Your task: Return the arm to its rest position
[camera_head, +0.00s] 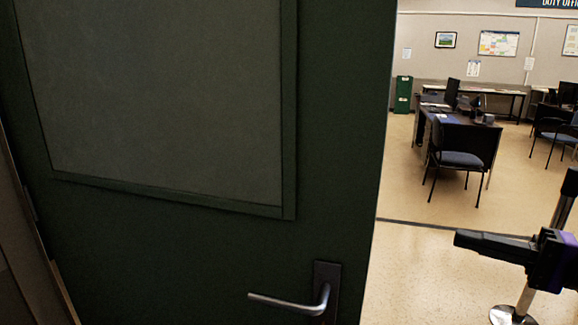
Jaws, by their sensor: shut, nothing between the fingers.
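My gripper (462,239) is at the right edge of the head view. Its black fingers point left and are together, with nothing between them. Only the end of my arm shows, black with a purple part; the rest is beyond the picture's right edge. In the picture, clear floor shows between the gripper and the dark green door (345,165), and the two appear apart.
The door stands open and fills the left and middle, with a grey panel and a lever handle (322,298). A round metal base (511,316) stands below my gripper. Beyond are a chair (461,160), a desk (425,125), a green bin (403,94) and open floor.

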